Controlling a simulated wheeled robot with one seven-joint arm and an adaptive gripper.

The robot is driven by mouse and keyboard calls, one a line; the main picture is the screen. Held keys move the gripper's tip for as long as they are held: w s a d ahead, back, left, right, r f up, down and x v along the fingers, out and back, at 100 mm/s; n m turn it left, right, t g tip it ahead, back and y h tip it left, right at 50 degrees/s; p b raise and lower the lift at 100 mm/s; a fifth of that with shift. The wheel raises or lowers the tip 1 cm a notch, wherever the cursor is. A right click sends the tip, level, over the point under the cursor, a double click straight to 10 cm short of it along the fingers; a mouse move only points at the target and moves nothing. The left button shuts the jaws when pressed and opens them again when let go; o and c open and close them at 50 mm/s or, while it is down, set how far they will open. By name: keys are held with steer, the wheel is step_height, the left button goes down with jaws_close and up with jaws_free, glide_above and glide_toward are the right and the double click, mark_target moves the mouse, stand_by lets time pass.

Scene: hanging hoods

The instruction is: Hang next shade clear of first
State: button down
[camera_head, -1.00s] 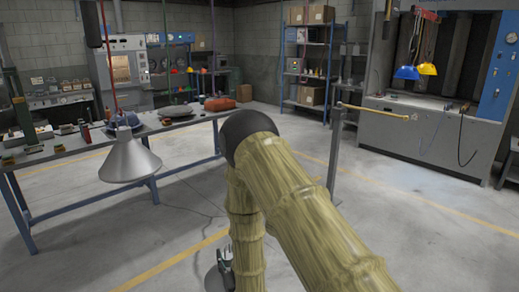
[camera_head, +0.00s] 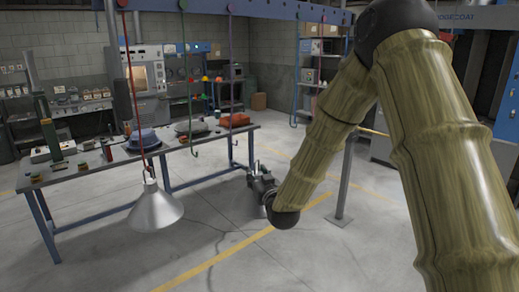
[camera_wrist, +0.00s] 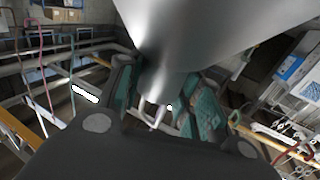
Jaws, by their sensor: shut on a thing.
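A silver cone shade (camera_head: 155,210) hangs on a red cord at the left in the head view, in front of the bench. My gripper (camera_head: 260,188) is to the right of it, low and well apart. In the wrist view my gripper (camera_wrist: 158,98) is shut on the narrow neck of a second silver cone shade (camera_wrist: 205,30), between teal finger pads. A small loop shows at the neck. The held shade's wide part fills the top of the wrist view. In the head view the held shade is hardly visible. A green cord (camera_head: 187,60) and a purple cord (camera_head: 231,60) hang with empty hooks.
A blue-violet beam (camera_head: 275,9) crosses above, carrying the cords. A long bench (camera_head: 85,172) behind them bears a blue hood (camera_head: 148,138), a grey dish (camera_head: 190,127) and an orange item (camera_head: 235,120). A grey post (camera_head: 345,185) stands right of my gripper. The floor in front is open.

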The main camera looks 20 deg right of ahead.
mark_target(259, 172)
steer(key=r, duration=0.3)
steer(key=d+r+p, duration=0.1)
steer(key=r, duration=0.1)
steer(key=shift+w, duration=0.25)
steer(key=w+a+p, duration=0.1)
steer(key=w+a, duration=0.1)
steer(key=w, duration=0.5)
steer(key=shift+w+a+f+p, duration=0.15)
steer(key=shift+w+a+p, duration=0.05)
steer(key=shift+a+p, duration=0.2)
steer(key=shift+w+a+b, duration=0.15)
steer(key=shift+w+b, duration=0.15)
steer(key=shift+b, duration=0.05)
stand_by(0.4)
steer(key=shift+w, duration=0.2)
steer(key=shift+w+a+b, duration=0.35)
steer(key=shift+w, duration=0.45)
steer(key=shift+w+a, duration=0.15)
steer(key=shift+w, duration=0.2)
stand_by(0.4)
steer(key=shift+w+a+b, duration=0.2)
steer(key=shift+w+b, duration=0.2)
steer(key=shift+w, duration=0.2)
steer(key=shift+w+a+b, duration=0.2)
steer(key=shift+w+b, duration=0.15)
steer(key=shift+w, duration=0.2)
